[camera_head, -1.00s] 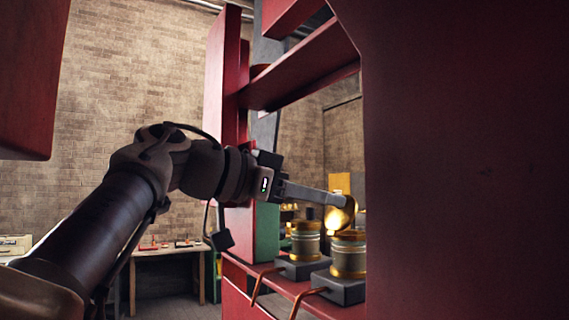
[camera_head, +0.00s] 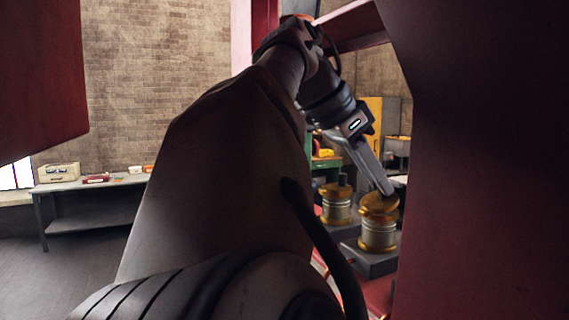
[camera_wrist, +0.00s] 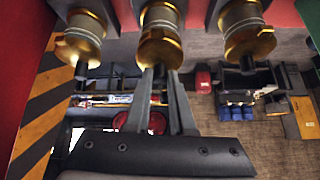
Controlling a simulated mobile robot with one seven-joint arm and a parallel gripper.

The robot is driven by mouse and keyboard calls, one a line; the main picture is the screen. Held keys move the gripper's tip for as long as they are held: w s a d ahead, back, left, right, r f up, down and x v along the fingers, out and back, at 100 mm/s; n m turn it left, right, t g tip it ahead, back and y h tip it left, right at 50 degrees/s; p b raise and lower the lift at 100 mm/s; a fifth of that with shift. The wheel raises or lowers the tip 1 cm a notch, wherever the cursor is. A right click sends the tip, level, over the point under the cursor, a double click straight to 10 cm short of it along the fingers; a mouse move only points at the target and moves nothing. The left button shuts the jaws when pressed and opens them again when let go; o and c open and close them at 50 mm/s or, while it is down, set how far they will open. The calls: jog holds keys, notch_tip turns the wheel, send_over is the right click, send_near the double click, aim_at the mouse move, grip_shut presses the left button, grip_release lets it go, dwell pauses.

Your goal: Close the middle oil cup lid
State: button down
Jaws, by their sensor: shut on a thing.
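Three brass-and-glass oil cups hang in a row across the top of the wrist view. The middle oil cup (camera_wrist: 160,20) has its gold lid (camera_wrist: 159,48) at my fingertips. My gripper (camera_wrist: 160,72) is shut on the lid's dark knob, which is mostly hidden between the fingers. In the head view my gripper (camera_head: 388,190) reaches down to the gold lid (camera_head: 378,204) on top of the nearer visible cup (camera_head: 378,232). The lid looks seated or nearly so; a small gap cannot be told. The left cup (camera_wrist: 82,35) and right cup (camera_wrist: 248,30) have lids with dark knobs.
A farther cup (camera_head: 337,208) stands on its dark block beside the nearer one. A large red panel (camera_head: 480,160) fills the right and hides the third cup. Another red panel (camera_head: 40,75) hangs at upper left. A workbench (camera_head: 90,185) stands by the brick wall.

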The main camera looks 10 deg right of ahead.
jog(key=shift+d+f+y, duration=0.2)
jog(key=shift+f+y, duration=0.05)
jog(key=shift+y, duration=0.25)
jog(key=c, duration=0.8)
grip_release()
jog(key=shift+w, duration=0.1)
jog(key=shift+o, duration=0.2)
jog(key=shift+r, duration=0.1)
jog(key=w+v, duration=0.1)
jog(key=v, duration=0.6)
jog(key=shift+s+r, duration=0.15)
jog(key=shift+s, duration=0.3)
jog(key=shift+a, duration=0.1)
